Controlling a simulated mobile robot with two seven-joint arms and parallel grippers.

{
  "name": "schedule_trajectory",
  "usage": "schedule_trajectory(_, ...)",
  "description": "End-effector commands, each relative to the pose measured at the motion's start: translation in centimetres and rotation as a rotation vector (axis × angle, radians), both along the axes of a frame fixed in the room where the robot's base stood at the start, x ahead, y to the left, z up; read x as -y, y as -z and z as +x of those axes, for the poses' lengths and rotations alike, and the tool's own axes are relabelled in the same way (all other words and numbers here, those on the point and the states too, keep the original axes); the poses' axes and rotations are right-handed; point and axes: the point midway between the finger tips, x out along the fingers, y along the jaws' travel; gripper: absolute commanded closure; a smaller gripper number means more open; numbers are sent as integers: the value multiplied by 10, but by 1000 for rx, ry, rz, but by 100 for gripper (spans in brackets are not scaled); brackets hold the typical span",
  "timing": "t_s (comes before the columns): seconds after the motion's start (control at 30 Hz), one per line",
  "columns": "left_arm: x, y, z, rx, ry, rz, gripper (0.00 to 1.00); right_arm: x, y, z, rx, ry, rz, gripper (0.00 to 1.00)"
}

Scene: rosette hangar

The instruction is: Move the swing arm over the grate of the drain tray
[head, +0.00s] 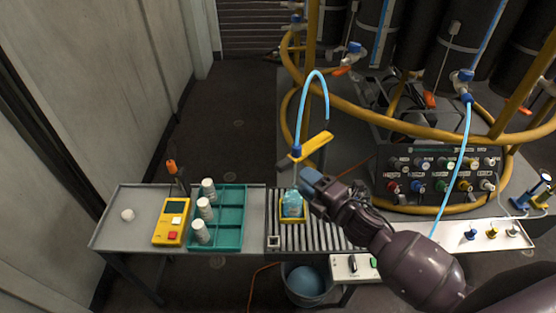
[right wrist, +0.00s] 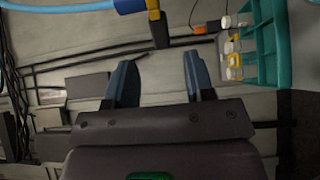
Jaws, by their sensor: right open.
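The yellow swing arm (head: 315,144), with a light blue hose (head: 316,76) looping up from its end, stands above and behind the far edge of the drain tray. The drain tray's slatted grate (head: 323,236) lies in the middle of the bench. My right gripper (head: 312,184) is over the grate's far part, just below the swing arm, apart from it. In the right wrist view its two blue-grey fingers (right wrist: 161,82) are spread with nothing between them. Part of the swing arm (right wrist: 158,28) and its hose show at the top there. My left gripper is out of view.
A teal bottle (head: 292,203) stands in a small yellow holder on the grate, close to my right gripper. Left are a teal rack (head: 230,232) with white bottles and a yellow meter (head: 171,222). A valve panel (head: 438,179) stands behind right; a bucket (head: 307,283) is below.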

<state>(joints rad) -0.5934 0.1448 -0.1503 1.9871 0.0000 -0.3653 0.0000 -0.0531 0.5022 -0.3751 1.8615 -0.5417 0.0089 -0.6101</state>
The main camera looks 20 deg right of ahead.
Motion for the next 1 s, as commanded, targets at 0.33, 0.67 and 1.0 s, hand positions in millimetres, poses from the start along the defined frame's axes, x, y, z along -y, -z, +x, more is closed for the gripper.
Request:
schedule_trajectory(0.33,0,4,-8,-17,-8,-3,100,-24,-1,49,0,-1,4,51)
schedule_trajectory(0.67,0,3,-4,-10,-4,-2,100,-42,0,84,-2,0,4,51)
schedule_trajectory(1.0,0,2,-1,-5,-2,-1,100,-45,0,91,-2,0,4,51)
